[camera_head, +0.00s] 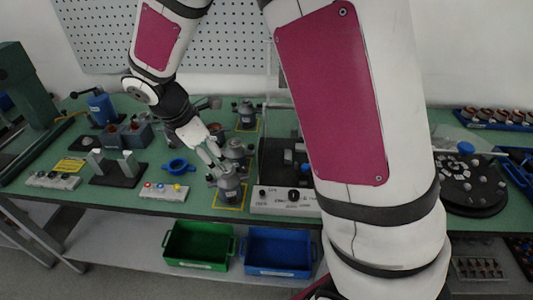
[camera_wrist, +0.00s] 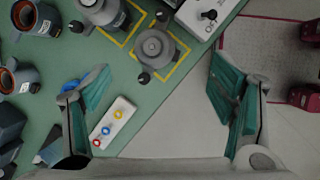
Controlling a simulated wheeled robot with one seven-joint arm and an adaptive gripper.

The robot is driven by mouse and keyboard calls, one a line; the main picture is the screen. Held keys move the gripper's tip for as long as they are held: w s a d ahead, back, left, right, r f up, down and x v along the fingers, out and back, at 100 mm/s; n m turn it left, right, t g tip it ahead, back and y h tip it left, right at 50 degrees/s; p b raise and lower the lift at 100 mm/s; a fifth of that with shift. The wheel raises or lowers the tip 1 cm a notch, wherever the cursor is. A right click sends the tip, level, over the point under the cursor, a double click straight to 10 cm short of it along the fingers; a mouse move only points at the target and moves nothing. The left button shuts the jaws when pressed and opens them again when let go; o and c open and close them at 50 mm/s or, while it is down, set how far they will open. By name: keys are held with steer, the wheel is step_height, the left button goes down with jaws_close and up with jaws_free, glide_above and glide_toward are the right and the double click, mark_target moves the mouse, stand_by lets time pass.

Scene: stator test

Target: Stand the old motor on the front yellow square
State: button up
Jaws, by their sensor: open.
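A grey motor (camera_head: 229,184) stands upright on the front yellow square (camera_head: 243,204) near the table's front edge. In the wrist view this motor (camera_wrist: 154,47) sits inside the yellow outline (camera_wrist: 181,63). A second grey motor (camera_head: 235,150) stands just behind it; it shows at the top of the wrist view (camera_wrist: 103,12). A third motor (camera_head: 246,112) stands farther back on another yellow-marked spot. I cannot tell by looks which is the old one. My gripper (camera_head: 212,154) is open and empty, above and left of the front motor, its fingers (camera_wrist: 160,82) wide apart.
A button box (camera_head: 164,191) lies left of the front square, with a blue ring-shaped part (camera_head: 178,166) behind it. A tester box (camera_head: 284,200) stands close to its right. Green (camera_head: 199,244) and blue (camera_head: 280,251) bins sit below. My arm hides part of the table's right side.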

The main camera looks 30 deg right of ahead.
steer(key=s+d+r+m+t+y, duration=0.2)
steer(key=s+r+m, duration=0.6)
steer(key=s, duration=0.3)
steer(key=s+d+r+m+t+y, duration=0.2)
steer(key=s+r+m, duration=0.5)
steer(key=s+m, duration=0.3)
steer(key=shift+s+r, duration=0.35)
steer(key=shift+s, duration=0.9)
